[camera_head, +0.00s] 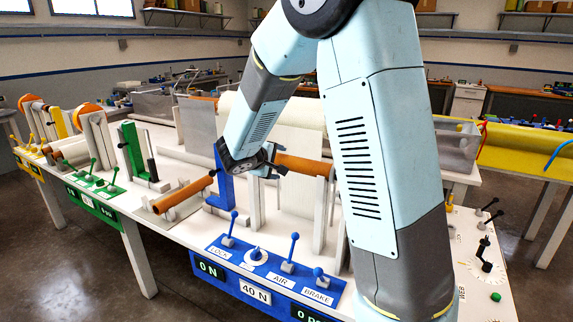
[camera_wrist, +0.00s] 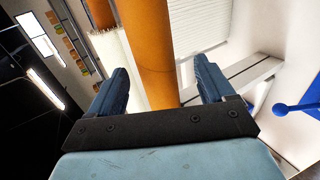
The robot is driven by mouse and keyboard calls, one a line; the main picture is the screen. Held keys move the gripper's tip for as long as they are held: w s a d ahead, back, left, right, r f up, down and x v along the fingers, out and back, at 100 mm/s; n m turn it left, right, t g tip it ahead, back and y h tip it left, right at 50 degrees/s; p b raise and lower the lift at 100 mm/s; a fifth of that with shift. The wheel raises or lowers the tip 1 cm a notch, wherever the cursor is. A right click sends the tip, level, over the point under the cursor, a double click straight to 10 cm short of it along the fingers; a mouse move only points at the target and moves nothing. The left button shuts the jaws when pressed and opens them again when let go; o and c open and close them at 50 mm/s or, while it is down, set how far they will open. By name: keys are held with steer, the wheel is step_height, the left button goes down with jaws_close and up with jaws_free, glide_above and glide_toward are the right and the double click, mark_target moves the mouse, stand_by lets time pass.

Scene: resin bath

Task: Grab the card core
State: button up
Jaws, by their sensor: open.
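One card core (camera_head: 303,165) lies level just right of my gripper (camera_head: 272,165), by the blue station's uprights. The other card tube (camera_head: 183,196) lies to the left, on the table's front part. In the wrist view a brown card tube (camera_wrist: 150,50) runs between the spread fingers of my gripper (camera_wrist: 162,85), with gaps on both sides. It looks like the one beside my gripper in the head view. My gripper is open and holds nothing. The tube's lower end is hidden behind the gripper body.
A blue panel (camera_head: 262,292) with levers (camera_head: 291,254) edges the table in front. A blue post (camera_head: 221,180) stands close left of my gripper. White uprights (camera_head: 319,210) stand to its right.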

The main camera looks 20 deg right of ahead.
mark_target(280, 161)
steer(key=x, duration=0.5)
steer(key=shift+w+r, duration=0.1)
steer(key=shift+r, duration=0.05)
steer(key=c, duration=1.1)
